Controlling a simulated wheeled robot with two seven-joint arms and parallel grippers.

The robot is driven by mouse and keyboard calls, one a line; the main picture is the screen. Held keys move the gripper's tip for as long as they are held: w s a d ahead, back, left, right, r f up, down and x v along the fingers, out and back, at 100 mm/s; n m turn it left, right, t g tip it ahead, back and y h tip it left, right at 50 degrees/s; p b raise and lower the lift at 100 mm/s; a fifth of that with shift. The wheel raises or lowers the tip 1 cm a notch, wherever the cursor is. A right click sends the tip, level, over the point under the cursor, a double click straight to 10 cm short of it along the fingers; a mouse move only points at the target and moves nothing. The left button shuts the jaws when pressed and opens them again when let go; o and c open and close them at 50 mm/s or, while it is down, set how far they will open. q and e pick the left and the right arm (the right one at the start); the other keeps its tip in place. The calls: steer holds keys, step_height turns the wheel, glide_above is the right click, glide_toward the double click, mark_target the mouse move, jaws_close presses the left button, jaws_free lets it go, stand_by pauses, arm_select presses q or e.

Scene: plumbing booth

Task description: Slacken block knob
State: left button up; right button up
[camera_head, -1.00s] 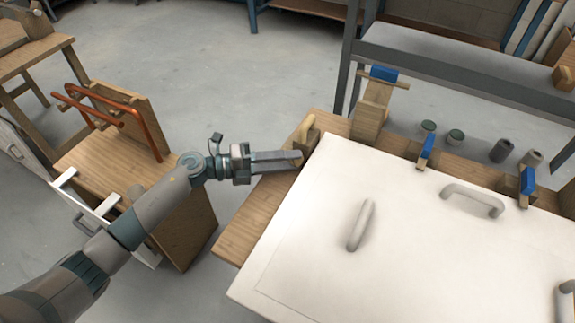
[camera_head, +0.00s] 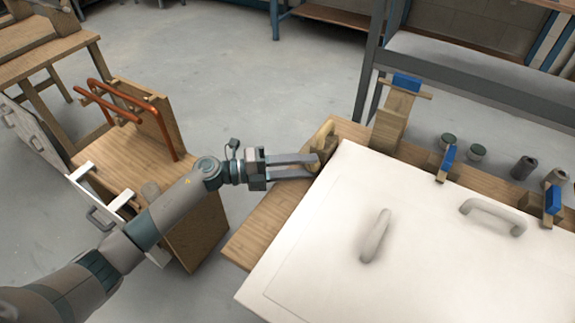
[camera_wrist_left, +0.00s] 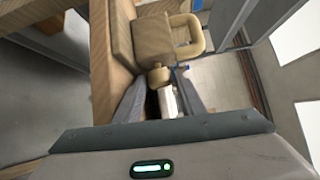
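A tan wooden block (camera_head: 325,139) stands at the far left corner of the wooden table, beside the white panel. In the left wrist view the block (camera_wrist_left: 152,40) has a loop-shaped tan handle (camera_wrist_left: 196,34) on one side and a short round knob (camera_wrist_left: 158,75) facing me. My left gripper (camera_head: 316,164) reaches it from the left. In the left wrist view its two fingers (camera_wrist_left: 158,86) are apart, with the knob at their tips, roughly between them. I cannot tell whether either finger touches it. My right gripper is not in view.
The white panel (camera_head: 350,235) with grey handles (camera_head: 376,235) covers most of the table (camera_head: 262,222). Blue-topped wooden clamps (camera_head: 446,160) and small cans line its far edge. A wooden stand with copper pipes (camera_head: 135,103) is at left. Grey floor lies between.

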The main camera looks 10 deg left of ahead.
arm_select(q)
steer(key=shift+a, duration=0.1)
